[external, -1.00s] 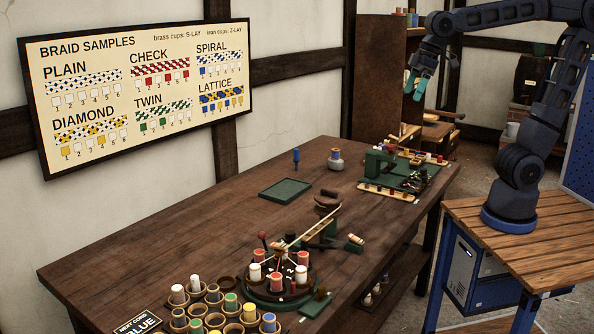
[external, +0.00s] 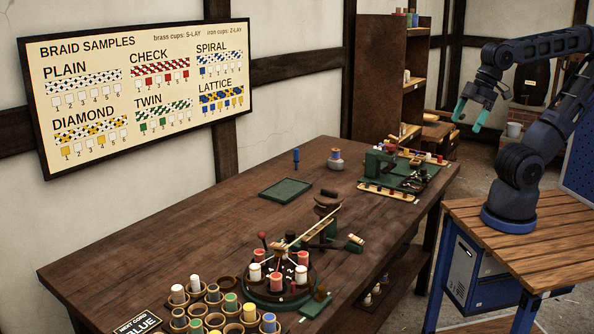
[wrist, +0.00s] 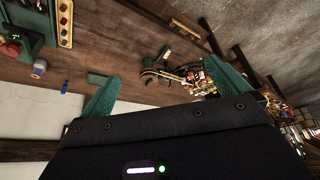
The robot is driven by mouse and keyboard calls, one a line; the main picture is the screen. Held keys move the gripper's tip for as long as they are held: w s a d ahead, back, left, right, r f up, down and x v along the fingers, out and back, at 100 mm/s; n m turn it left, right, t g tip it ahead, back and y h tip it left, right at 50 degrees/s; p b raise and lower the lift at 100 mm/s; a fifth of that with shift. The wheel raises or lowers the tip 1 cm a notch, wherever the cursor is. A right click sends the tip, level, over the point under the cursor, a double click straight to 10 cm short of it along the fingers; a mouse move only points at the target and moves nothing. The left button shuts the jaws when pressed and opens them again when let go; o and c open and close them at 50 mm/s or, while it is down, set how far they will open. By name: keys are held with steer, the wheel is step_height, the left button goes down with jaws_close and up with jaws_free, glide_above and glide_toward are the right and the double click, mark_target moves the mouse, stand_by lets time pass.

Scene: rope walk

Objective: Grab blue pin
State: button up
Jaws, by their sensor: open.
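A small blue pin (external: 296,156) stands upright on the far part of the wooden workbench (external: 235,200), behind the dark green tray (external: 286,190). It also shows in the wrist view as a small blue shape (wrist: 65,87) at the left, outside the jaws and beyond the left finger. My gripper (external: 468,119) has teal fingers. It is open and empty, held in the air to the right of the bench and well away from the pin. In the wrist view my gripper (wrist: 165,70) shows both fingers wide apart with nothing between them.
A green machine (external: 384,165) and colored-peg racks are at the bench's far right. A braiding wheel (external: 279,284) with a long pale bar and cups of bobbins (external: 213,293) fill the near part.

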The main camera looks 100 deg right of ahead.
steer(key=c, duration=1.1)
steer(key=shift+c, duration=0.2)
